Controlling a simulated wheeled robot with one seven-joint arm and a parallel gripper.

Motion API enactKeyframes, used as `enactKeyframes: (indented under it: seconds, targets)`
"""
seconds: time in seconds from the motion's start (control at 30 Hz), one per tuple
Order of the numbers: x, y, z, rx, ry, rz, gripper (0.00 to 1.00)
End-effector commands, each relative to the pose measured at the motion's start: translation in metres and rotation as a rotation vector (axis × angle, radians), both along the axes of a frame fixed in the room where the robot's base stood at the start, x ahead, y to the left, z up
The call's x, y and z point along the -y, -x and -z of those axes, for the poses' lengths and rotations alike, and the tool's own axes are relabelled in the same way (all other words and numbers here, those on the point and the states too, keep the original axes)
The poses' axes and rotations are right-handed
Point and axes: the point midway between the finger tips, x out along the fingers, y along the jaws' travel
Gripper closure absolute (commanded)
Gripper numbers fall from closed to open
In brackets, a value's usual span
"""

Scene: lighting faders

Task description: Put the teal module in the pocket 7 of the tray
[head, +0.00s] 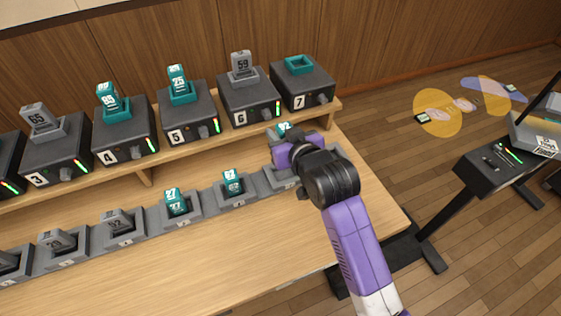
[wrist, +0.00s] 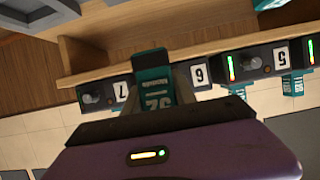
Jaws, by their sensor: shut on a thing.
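A teal module marked 92 (head: 284,128) is in my gripper (head: 284,138), which is shut on it. In the wrist view the same teal module (wrist: 154,88) sits between the fingers. It is in front of and below the dark box labelled 7 (head: 303,88), at the shelf's front edge. Box 7 carries an empty teal socket (head: 299,64). A row of grey pockets (head: 258,188) stands on the bench below; its labels are too small to read. My gripper and wrist hide part of that row's right end, so I cannot tell which pocket is 7.
Boxes 3 to 6 hold grey and teal modules, such as 59 (head: 241,64) and 25 (head: 177,80). Lower pockets hold several modules, including teal 27 (head: 174,200). The wooden shelf edge (head: 160,165) runs between the rows. The bench's front is clear.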

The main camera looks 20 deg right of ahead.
Motion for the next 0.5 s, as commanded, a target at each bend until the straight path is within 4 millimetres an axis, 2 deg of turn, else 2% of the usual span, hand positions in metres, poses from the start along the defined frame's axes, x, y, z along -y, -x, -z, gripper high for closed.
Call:
enactKeyframes:
  seconds: [0.03, 0.2, 0.5]
  targets:
    - [0.000, 0.001, 0.016, -0.006, -0.001, 0.000, 1.00]
    - [0.000, 0.000, 0.048, -0.003, -0.001, 0.001, 1.00]
    - [0.000, 0.000, 0.075, -0.002, 0.000, 0.000, 1.00]
